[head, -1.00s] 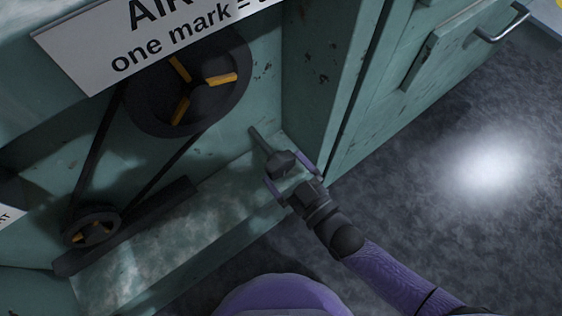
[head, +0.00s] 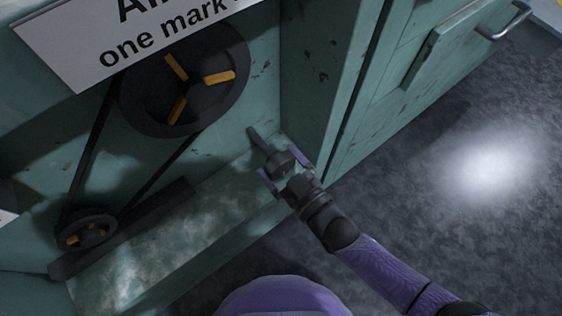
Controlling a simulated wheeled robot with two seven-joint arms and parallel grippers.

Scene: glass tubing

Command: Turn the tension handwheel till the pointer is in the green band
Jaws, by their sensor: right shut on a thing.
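A small dark knob on a dark shaft (head: 257,138), which looks like the tension handwheel (head: 280,160), sticks out low from the green machine, above a pale ledge. My right gripper (head: 283,168) has its two purple fingers on either side of the knob and is shut on it. A large dark pulley (head: 204,100) with orange spokes and a small pulley (head: 86,231) are joined by a black belt (head: 92,150). The pointer and the green band do not show. My left gripper is not in view.
A white sign (head: 60,52) hangs above the large pulley. A green machine wall (head: 315,80) rises close behind my right gripper. A dark bar (head: 120,226) lies along the ledge (head: 150,262). The grey floor (head: 440,210) at right is clear.

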